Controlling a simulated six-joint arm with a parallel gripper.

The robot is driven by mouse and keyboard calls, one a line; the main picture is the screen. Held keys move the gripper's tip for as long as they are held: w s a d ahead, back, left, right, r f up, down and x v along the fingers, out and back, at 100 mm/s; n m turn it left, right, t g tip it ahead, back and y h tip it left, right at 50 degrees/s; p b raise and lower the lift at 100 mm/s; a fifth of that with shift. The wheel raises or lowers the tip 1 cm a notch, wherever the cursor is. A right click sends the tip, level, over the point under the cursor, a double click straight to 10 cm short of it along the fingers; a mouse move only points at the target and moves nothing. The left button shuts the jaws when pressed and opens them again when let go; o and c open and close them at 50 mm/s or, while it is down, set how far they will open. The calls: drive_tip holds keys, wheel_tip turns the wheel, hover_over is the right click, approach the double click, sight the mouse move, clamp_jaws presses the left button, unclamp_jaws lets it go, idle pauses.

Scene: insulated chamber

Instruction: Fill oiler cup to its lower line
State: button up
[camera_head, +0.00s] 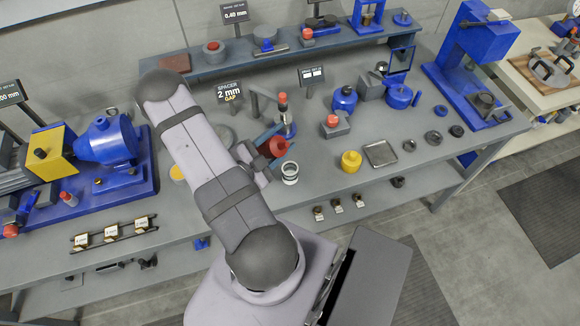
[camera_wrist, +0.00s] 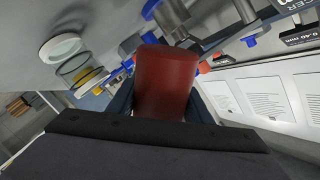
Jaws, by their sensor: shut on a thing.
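My gripper (camera_head: 265,150) is over the middle of the bench, its jaws shut on a red, round-sided container (camera_wrist: 165,82). The container's red end also shows in the head view (camera_head: 278,147), and it looks tilted. A small clear cup with dark and pale bands (camera_head: 290,172) stands on the bench just below and right of the gripper. In the wrist view a clear cup (camera_wrist: 78,70) has a yellowish layer low inside; it is apart from the red container. Its marked lines are too small to read.
A stand with a red top (camera_head: 283,112) is close behind the gripper. A red-topped grey block (camera_head: 335,124), a yellow pot (camera_head: 351,161) and a metal tray (camera_head: 380,153) lie to the right. A blue and yellow machine (camera_head: 105,140) is at left.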

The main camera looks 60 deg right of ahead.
drive_tip(key=shift+w+f+m+t, duration=0.2)
drive_tip(key=shift+w+f+m, duration=0.1)
drive_tip(key=shift+m, duration=0.45)
drive_tip(key=shift+w+f+m+t, duration=0.2)
drive_tip(key=shift+w+m, duration=0.1)
drive_tip(key=shift+m, duration=0.45)
idle(3.6)
drive_tip(key=shift+w+f+m, duration=0.2)
drive_tip(key=shift+f+m, duration=0.5)
drive_tip(key=shift+f, duration=0.35)
idle(1.4)
drive_tip(key=shift+r, duration=0.1)
idle(0.4)
